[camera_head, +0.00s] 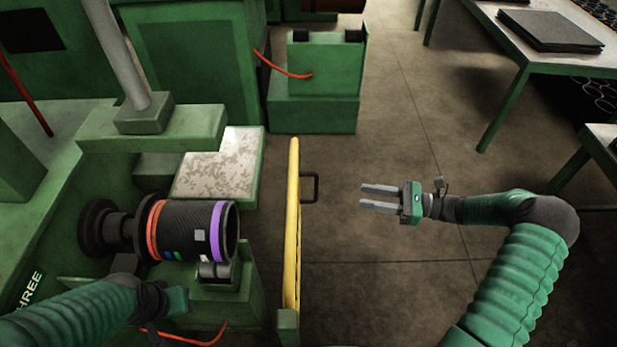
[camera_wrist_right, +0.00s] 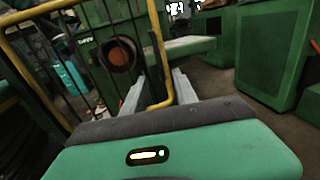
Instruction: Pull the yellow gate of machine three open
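The yellow gate (camera_head: 293,230) stands upright beside machine three, whose side is lettered "THREE" (camera_head: 28,291). I see the gate nearly edge-on from above. A dark handle (camera_head: 315,188) juts from its right side. My right gripper (camera_head: 362,195) is open and empty to the right of the handle, its fingers pointing at it with a gap between. In the right wrist view the gate's yellow frame (camera_wrist_right: 163,104) and dark bars show ahead of my open fingers (camera_wrist_right: 158,82). My left gripper (camera_head: 177,301) is at the lower left; its fingers cannot be made out.
A dark ribbed roller (camera_head: 185,229) with orange and purple bands sits in the machine left of the gate. A green box (camera_head: 315,85) with a red cable stands behind. A table (camera_head: 540,42) is at the upper right. The floor right of the gate is clear.

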